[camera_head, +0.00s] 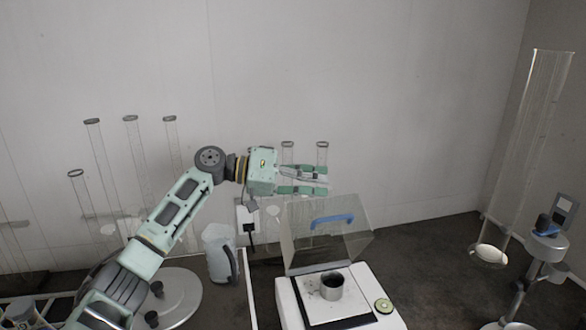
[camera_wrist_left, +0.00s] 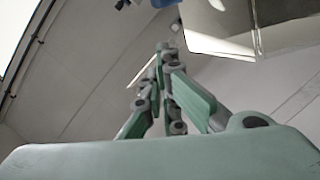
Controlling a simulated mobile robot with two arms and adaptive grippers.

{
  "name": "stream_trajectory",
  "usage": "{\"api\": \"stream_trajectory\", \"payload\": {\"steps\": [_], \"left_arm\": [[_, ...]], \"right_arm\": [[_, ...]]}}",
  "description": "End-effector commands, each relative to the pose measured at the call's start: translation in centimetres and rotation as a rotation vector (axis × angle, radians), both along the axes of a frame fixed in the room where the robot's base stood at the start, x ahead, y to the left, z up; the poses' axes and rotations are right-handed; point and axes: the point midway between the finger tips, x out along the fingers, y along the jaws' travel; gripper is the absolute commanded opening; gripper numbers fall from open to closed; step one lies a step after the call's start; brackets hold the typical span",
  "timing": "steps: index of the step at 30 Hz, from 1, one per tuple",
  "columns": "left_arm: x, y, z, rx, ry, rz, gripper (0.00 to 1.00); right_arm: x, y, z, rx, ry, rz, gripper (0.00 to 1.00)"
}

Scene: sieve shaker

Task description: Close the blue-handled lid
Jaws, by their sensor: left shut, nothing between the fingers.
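The transparent lid (camera_head: 300,240) with its blue handle (camera_head: 332,221) stands tilted up and open at the back of the white machine (camera_head: 375,275). My left gripper (camera_head: 326,181) is shut and empty, just above the lid's upper edge and apart from the handle as far as I can tell. In the left wrist view the shut fingers (camera_wrist_left: 160,52) show with nothing between them. A clear panel, probably the lid (camera_wrist_left: 225,30), shows at the upper right there. My right gripper is not in view.
A clear jug (camera_head: 217,255) and several tall glass cylinders (camera_head: 103,165) stand to the left. A tall clear tube (camera_head: 522,150) stands at the right.

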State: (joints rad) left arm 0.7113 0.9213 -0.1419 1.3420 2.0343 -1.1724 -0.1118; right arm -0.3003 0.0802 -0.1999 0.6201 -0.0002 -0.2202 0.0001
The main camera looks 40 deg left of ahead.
Motion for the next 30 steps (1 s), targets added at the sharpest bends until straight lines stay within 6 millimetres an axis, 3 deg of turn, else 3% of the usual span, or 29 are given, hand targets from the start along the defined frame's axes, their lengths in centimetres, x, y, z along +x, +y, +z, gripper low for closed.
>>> {"api": "stream_trajectory", "payload": {"steps": [10,30], "left_arm": [[-1.7,-2.0,-2.3,0.002,0.003,0.001,0.00],[-2.0,-2.3,-3.0,0.018,-0.016,0.000,0.00]], "right_arm": [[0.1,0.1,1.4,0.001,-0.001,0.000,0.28],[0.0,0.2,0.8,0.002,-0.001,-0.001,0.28]]}}
